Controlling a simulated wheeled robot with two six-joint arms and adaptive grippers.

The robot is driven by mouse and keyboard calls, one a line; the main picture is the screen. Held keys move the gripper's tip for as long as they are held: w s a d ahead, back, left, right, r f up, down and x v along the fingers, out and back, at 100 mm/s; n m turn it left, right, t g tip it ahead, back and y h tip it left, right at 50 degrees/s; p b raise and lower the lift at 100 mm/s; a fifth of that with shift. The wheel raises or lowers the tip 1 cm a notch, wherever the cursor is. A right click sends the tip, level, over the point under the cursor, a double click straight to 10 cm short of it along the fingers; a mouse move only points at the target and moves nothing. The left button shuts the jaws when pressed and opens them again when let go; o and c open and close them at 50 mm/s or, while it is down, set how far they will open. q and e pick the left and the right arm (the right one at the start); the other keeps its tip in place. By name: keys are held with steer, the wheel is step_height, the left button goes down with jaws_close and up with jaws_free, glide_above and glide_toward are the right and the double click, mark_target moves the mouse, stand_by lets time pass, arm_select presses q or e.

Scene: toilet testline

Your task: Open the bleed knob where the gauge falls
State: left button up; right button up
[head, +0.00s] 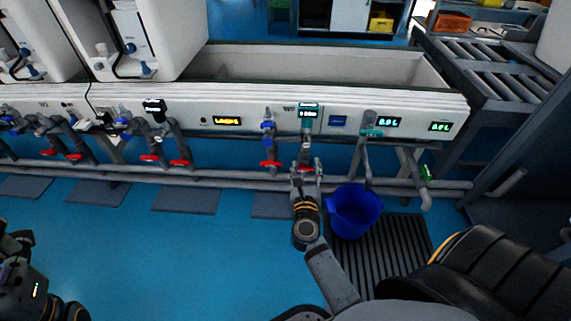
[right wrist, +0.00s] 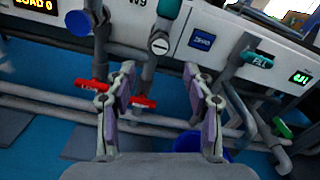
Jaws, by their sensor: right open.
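A red knob (right wrist: 142,102) sits low on the pipe under a teal-topped digital gauge (head: 308,107); its digits are too small to read surely. Another red knob (right wrist: 90,84) is to its left, also in the head view (head: 270,164) below blue valve handles (head: 268,133). A black-topped gauge (head: 154,107) stands further left, with red knobs (head: 150,158) below. My right gripper (right wrist: 163,85) is open and empty in front of the first red knob, which shows between its fingers, nearer the left one. I cannot tell if they touch. Of my left arm, only links show.
A blue bucket (head: 355,211) stands on a black grate (head: 400,245) right of my right gripper. A teal-handled tap (head: 371,131) and a green handle (head: 426,172) are further right. A long grey pipe (head: 230,175) runs below the valves. Blue floor is clear at left.

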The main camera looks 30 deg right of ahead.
mark_target(306, 145)
steer(key=b+x, duration=0.1)
steer(key=x, duration=0.9)
steer(key=shift+w+d+r, duration=0.1)
steer(key=shift+w+d, duration=0.1)
steer(key=shift+d, duration=0.05)
